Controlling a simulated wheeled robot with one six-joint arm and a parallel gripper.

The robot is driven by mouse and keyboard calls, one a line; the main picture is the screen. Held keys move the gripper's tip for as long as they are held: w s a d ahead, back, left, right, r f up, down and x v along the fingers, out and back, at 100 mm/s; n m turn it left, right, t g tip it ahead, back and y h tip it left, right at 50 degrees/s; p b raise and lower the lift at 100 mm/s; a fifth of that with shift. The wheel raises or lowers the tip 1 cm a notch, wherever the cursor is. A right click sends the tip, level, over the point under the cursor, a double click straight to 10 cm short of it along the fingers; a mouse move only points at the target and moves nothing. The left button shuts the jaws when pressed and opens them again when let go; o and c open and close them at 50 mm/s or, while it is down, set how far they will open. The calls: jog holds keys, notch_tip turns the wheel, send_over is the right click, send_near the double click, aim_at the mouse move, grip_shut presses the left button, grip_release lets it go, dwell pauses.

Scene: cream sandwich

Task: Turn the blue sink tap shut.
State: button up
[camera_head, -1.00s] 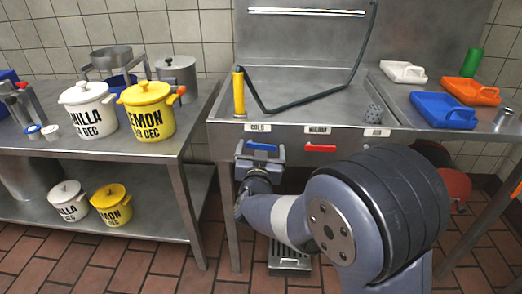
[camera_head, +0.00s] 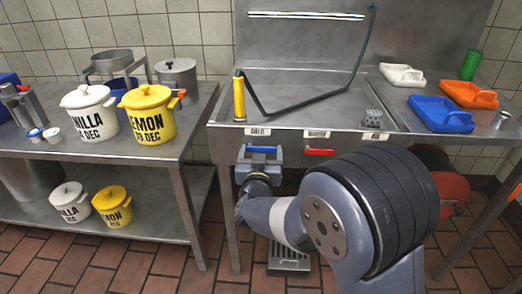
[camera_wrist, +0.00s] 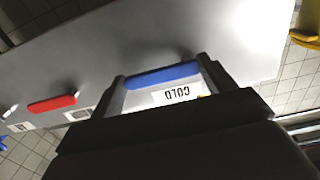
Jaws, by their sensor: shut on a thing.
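The blue sink tap (camera_head: 262,149) is a bar handle on the front of the steel sink, under the COLD label (camera_head: 257,132). My gripper (camera_head: 260,154) is at it, with one jaw at each end of the blue bar. In the wrist view the blue tap (camera_wrist: 162,75) lies between the two fingers of my gripper (camera_wrist: 160,88), which are shut on it. The bar looks roughly level along the sink front. The valve behind the bar is hidden.
A red tap (camera_head: 320,152) sits just right of the blue one. A yellow-handled hose (camera_head: 239,97) stands above on the sink. A steel table (camera_head: 165,152) with white and yellow pots is at the left. Coloured trays (camera_head: 440,113) lie at the right.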

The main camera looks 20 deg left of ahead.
jog(key=o, duration=1.4)
jog(key=shift+s, duration=0.1)
jog(key=p+v, duration=0.1)
jog(key=v, duration=0.9)
jog(key=shift+s, duration=0.35)
jog(key=shift+w, duration=0.1)
